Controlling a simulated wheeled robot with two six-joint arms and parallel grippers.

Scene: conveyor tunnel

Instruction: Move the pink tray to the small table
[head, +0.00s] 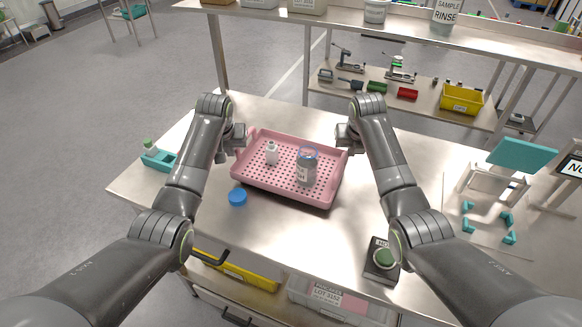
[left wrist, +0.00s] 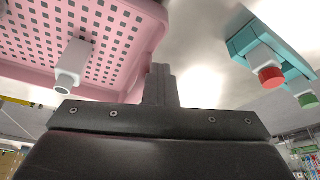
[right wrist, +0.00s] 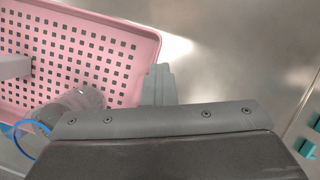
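The pink tray (head: 262,188) is perforated and sits level on or just over the metal table.
A blue cap (head: 238,197) lies in front of the tray. A teal holder (head: 158,160) stands at the table's left edge, a green-button box (head: 382,258) at front right, and a teal-topped fixture (head: 519,156) at right. A shelf rack (head: 405,97) stands behind. Floor at left is open.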

